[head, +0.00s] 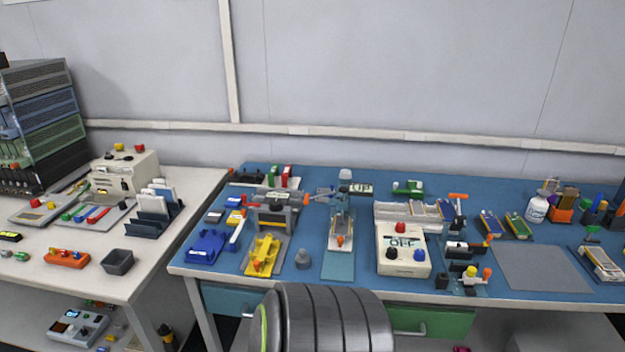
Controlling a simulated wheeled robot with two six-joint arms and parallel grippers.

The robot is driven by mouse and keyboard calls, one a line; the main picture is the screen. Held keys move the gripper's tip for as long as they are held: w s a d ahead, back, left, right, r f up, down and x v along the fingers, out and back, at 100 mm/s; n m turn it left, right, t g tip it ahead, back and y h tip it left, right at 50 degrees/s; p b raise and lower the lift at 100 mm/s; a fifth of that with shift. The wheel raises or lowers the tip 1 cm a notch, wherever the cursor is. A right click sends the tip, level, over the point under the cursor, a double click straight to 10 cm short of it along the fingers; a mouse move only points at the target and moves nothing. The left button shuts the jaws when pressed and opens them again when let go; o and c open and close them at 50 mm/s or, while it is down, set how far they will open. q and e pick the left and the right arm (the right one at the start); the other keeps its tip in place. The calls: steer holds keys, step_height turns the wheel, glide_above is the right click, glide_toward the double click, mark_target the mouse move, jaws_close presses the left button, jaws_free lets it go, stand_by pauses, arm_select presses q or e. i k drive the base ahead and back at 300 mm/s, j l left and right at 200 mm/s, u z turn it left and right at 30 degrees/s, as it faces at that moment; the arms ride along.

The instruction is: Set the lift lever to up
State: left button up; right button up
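On the blue table, a small press-like stand (341,226) stands near the middle. A lever with an orange knob (307,199) sticks out to its left, and a small sign (360,188) sits at its upper right; I cannot read the sign surely. Further right, a dark clamp fixture (462,247) has an orange-tipped handle (458,196) at its top. No lever is plainly labelled as the lift lever, and its setting is too small to tell. Neither of my grippers is in view.
A cream control box (403,250) with a display and red and blue knobs stands right of the stand. A grey mat (541,268) lies bare at the right. A white table (60,275) adjoins at the left.

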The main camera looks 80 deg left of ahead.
mark_target(307, 197)
steer(key=u, duration=2.7)
